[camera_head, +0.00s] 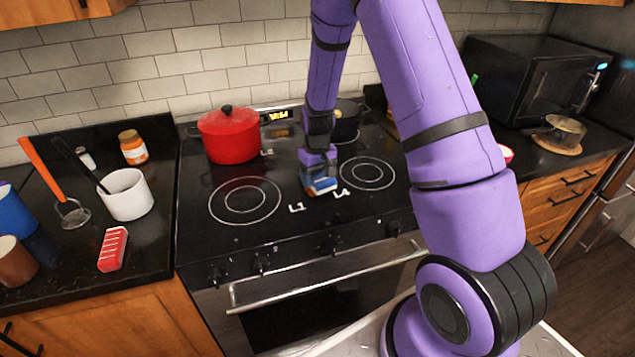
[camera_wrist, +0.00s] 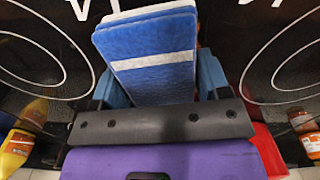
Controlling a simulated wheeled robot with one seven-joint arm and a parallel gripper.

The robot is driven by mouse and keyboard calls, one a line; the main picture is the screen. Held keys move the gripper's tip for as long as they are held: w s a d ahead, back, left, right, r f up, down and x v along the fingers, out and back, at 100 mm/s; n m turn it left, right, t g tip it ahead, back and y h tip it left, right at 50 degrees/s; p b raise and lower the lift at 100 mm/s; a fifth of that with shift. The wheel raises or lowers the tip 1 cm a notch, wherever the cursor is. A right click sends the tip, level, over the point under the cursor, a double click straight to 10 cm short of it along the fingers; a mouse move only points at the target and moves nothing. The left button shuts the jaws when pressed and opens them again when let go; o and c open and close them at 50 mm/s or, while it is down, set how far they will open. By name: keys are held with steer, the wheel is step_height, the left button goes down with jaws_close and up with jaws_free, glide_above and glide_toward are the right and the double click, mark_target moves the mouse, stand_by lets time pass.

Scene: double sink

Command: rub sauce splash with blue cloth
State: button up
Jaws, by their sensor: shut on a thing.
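The blue cloth (camera_head: 322,186) is a folded pad with a white stripe, held in my gripper (camera_head: 318,176) low over the middle of the black stovetop, between the rings marked L1 and L4. In the wrist view the cloth (camera_wrist: 150,75) sits between the two blue-grey fingers of my gripper (camera_wrist: 158,82), which is shut on it. I cannot tell whether the cloth touches the glass. I cannot make out the sauce splash for certain; the cloth and gripper hide the glass beneath them.
A red pot (camera_head: 229,137) stands on the stove's back left and a dark pot (camera_head: 346,122) at its back right, close to my gripper. The left counter holds a white mug (camera_head: 126,196) and a red-and-white block (camera_head: 113,249). The front rings (camera_head: 245,202) are bare.

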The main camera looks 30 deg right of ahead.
mark_target(318, 173)
steer(key=shift+r, duration=3.3)
